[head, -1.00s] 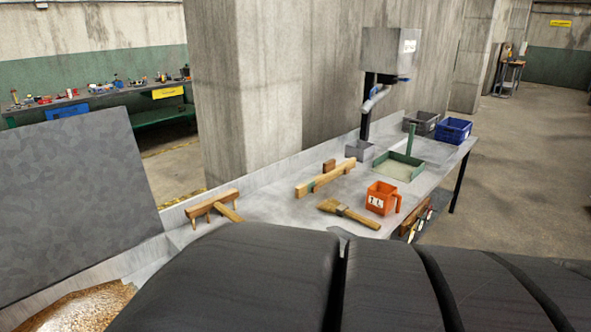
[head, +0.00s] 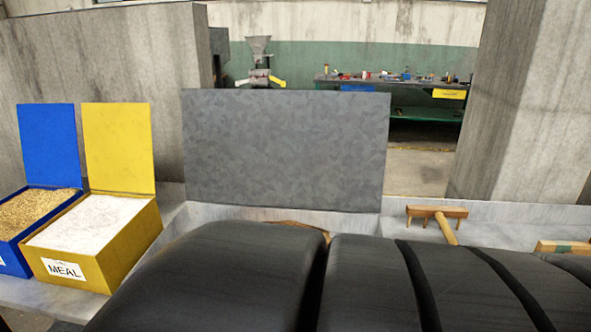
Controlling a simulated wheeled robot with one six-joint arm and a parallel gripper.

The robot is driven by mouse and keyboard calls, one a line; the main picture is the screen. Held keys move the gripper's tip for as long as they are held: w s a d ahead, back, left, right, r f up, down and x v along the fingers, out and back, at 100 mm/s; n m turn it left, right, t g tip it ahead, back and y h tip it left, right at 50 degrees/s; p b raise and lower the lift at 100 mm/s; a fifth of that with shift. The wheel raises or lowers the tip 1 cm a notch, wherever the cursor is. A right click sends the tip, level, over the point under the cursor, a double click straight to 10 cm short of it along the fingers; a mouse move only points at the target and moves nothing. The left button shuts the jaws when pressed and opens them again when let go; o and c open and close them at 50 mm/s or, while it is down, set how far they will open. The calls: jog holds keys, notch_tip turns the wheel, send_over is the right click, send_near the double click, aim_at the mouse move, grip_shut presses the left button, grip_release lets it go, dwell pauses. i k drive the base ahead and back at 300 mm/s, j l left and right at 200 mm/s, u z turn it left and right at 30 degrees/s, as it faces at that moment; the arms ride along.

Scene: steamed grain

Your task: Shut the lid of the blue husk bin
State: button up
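The blue husk bin (head: 10,255) stands at the far left of the head view, partly cut off by the picture's edge. It holds tan, flaky husk (head: 35,210). Its blue lid (head: 48,145) stands upright, open, at the back of the bin. My gripper is not in view; a large dark part of my own arm covers the lower middle of the picture.
A yellow bin (head: 125,250) labelled MEAL, filled with white meal, stands right beside the blue bin, its yellow lid (head: 119,148) also upright. A large grey panel (head: 285,150) stands upright in the middle. A wooden rake-like tool (head: 437,213) lies on the counter at right.

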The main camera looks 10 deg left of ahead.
aim_at(48, 132)
jog(key=u, duration=1.85)
